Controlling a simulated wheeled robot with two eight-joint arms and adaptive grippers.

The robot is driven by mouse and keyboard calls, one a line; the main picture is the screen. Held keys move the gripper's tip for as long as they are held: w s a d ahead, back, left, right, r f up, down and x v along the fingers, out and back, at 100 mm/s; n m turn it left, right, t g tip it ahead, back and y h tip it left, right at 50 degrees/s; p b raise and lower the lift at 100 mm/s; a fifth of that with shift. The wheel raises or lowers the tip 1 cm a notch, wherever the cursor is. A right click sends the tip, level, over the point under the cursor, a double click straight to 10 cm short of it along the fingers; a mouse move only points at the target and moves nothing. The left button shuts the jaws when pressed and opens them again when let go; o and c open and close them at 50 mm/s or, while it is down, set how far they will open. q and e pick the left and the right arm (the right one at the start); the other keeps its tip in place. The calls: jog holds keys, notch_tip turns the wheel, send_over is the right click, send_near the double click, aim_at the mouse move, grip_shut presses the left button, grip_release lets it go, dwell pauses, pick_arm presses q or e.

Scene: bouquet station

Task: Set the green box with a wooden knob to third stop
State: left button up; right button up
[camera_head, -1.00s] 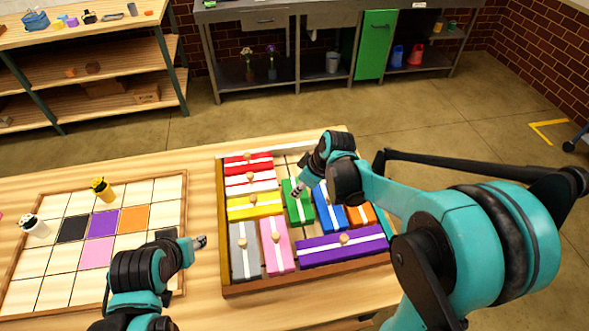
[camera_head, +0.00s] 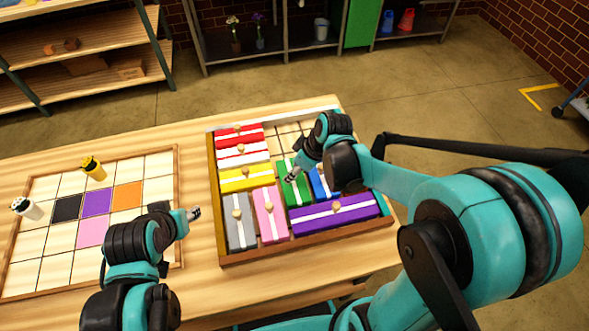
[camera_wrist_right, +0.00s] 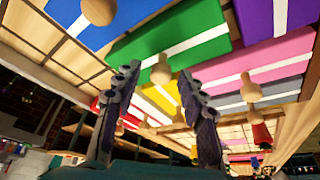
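The green box (camera_head: 294,190) with a white stripe lies in the middle of the framed tray (camera_head: 290,249), between the yellow box (camera_head: 240,184) and the blue box (camera_head: 322,186). Its wooden knob (camera_wrist_right: 161,70) shows in the right wrist view, between my right fingertips. My right gripper (camera_wrist_right: 158,77) is open, its fingers apart on either side of the knob; contact cannot be told. In the head view my right gripper (camera_head: 291,177) is over the green box and partly covers it. My left gripper (camera_head: 194,214) hovers between the two trays; its finger opening is too small to tell.
Red (camera_head: 235,134), white (camera_head: 243,149), grey (camera_head: 239,232), pink (camera_head: 269,227) and purple (camera_head: 335,221) boxes fill nearby slots. Bare tray floor (camera_head: 284,133) lies behind the green box. A gridded board (camera_head: 54,246) with yellow (camera_head: 93,169) and white (camera_head: 27,209) pieces stands left.

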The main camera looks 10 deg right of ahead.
jog(key=v, duration=1.2)
jog(key=shift+s, duration=0.15)
jog(key=s+d+f+m+t+h+b, duration=0.1)
jog(key=s+d+f+m+t+h, duration=0.2)
jog(key=s+m, duration=0.5)
jog(key=shift+s+d+f+m+t, duration=0.15)
jog(key=shift+s+f+m+t, duration=0.15)
jog(key=shift+m+t, duration=0.35)
